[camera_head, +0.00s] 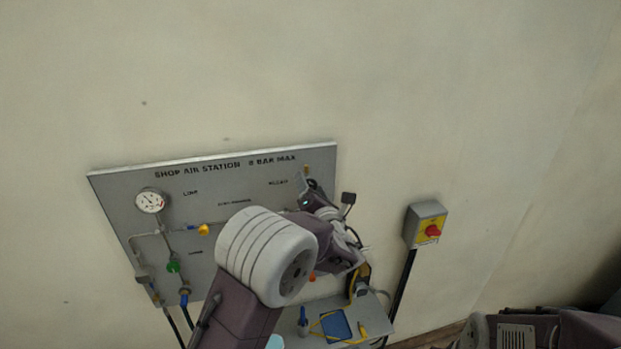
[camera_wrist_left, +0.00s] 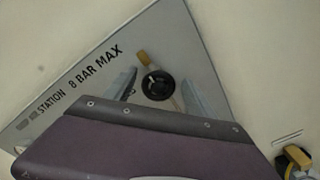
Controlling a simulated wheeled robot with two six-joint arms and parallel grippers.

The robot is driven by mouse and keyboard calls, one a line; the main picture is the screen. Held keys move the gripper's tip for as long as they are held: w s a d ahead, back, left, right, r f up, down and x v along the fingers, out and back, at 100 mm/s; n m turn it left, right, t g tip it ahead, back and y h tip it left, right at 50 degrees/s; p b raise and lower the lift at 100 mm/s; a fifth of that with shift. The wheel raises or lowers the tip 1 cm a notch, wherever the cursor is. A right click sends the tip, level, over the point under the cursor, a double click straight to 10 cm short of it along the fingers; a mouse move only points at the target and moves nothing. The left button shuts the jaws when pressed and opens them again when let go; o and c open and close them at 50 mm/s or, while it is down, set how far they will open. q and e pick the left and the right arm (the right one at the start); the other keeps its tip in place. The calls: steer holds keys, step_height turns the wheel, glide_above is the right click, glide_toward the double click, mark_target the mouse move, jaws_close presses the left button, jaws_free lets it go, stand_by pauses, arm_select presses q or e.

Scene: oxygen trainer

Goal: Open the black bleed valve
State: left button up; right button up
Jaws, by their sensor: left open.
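The black bleed valve (camera_wrist_left: 158,86) is a round black knob below a brass fitting (camera_wrist_left: 145,58) on the grey panel. My left gripper (camera_wrist_left: 160,78) is open, with one finger on each side of the knob in the left wrist view. I cannot tell whether either finger touches it. In the head view my left gripper (camera_head: 306,184) is at the panel's upper right, and my arm hides the knob there. The brass fitting (camera_head: 306,169) shows just above the gripper. My right gripper is not in view.
The grey panel (camera_head: 120,205) carries a pressure gauge (camera_head: 150,200), a yellow-orange valve (camera_head: 203,230) and a green knob (camera_head: 173,266). A switch box with a red knob (camera_head: 432,231) is on the wall to the right. A small shelf (camera_head: 372,312) with loose items sits below.

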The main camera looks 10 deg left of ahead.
arm_select(q)
steer(key=shift+w+a, duration=0.3)
steer(key=shift+a, duration=0.05)
steer(key=shift+s+d, duration=0.1)
steer(key=shift+c, duration=0.3)
